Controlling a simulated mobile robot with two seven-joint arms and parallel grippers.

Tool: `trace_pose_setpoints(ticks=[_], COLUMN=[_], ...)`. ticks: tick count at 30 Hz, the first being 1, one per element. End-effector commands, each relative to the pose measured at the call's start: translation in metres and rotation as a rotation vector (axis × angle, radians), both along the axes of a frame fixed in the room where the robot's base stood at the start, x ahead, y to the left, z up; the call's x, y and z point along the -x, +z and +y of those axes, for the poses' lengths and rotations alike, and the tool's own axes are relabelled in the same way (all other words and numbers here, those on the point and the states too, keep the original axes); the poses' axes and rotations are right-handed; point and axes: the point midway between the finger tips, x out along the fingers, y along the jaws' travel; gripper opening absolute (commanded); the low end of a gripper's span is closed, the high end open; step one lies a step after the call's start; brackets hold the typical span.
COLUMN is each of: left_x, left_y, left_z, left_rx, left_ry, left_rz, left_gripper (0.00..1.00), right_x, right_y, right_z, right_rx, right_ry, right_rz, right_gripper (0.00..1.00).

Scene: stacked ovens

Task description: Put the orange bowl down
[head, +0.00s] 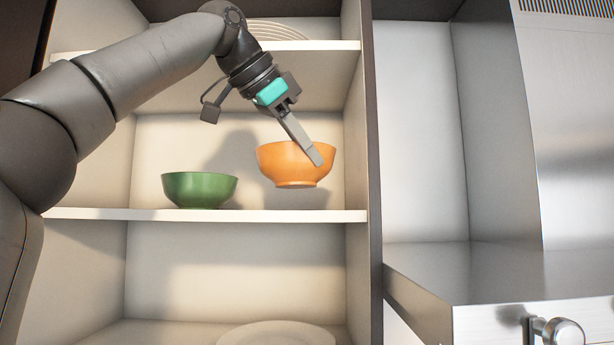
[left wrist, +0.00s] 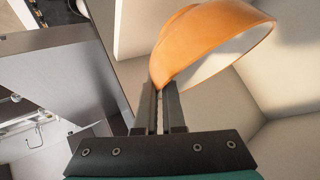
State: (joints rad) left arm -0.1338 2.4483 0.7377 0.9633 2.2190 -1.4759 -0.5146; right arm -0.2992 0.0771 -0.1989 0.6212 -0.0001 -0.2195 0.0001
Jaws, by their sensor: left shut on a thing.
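The orange bowl (head: 292,166) is upright in the head view, in the middle compartment of the shelf unit. It hangs a little above the middle shelf board (head: 290,215), near the right side wall. My left gripper (head: 318,158) is shut on the bowl's near rim, with one finger in front of the bowl's outer side. In the left wrist view the bowl (left wrist: 200,50) is at the tips of the closed fingers (left wrist: 158,92). My right gripper is in neither view.
A green bowl (head: 199,190) stands on the same board to the left. White plates lie on the upper shelf (head: 272,30) and in the compartment below (head: 275,334). A dark panel edge (head: 372,200) and a steel oven (head: 560,130) are to the right.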

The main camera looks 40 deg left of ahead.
Motion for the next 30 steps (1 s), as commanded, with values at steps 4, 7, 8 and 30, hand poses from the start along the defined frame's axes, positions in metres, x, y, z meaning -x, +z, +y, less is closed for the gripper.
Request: trace_pose_setpoints(ticks=[4, 7, 8, 30], left_x=[0.000, 0.001, 0.001, -0.002], left_y=[-0.003, -0.008, -0.010, -0.043], left_z=[0.000, 0.000, 0.000, 0.003], left_rx=[-0.001, 0.000, -0.001, 0.001], left_ry=[0.000, -0.001, -0.002, 0.001], left_rz=[-0.005, -0.004, -0.003, 0.000], left_gripper=[0.00, 0.00, 0.00, 0.20], right_x=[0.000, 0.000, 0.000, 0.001], right_y=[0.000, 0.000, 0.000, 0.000], right_z=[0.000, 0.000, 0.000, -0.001], right_rx=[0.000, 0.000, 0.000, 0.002], right_ry=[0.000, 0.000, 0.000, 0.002], right_rz=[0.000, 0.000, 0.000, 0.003], right_gripper=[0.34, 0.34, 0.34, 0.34])
